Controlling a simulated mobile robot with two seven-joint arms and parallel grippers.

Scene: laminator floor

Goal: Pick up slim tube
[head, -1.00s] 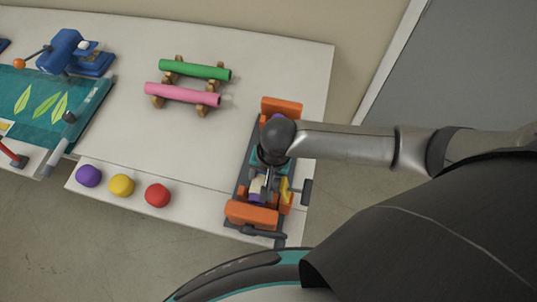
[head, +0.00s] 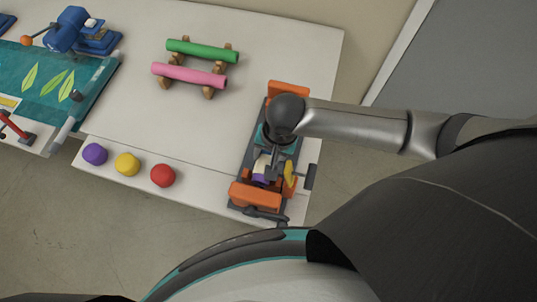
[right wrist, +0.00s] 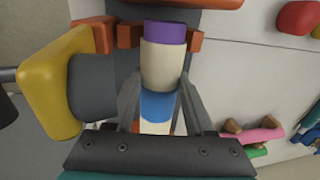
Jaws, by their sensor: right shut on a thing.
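The slim tube (right wrist: 168,65) is cream with a purple end and a blue band, seen close up in the right wrist view. My right gripper (right wrist: 160,88) is shut on it, with one finger on either side. In the head view the tube (head: 261,165) shows only in part, beneath my right wrist. It is over the dark and orange machine (head: 254,197) at the table's right end. I cannot tell whether it still touches the machine. My left gripper is not in view.
A green roll (head: 202,50) and a pink roll (head: 188,75) lie on wooden cradles. A blue press (head: 85,30) stands at back left. The table's middle is clear.

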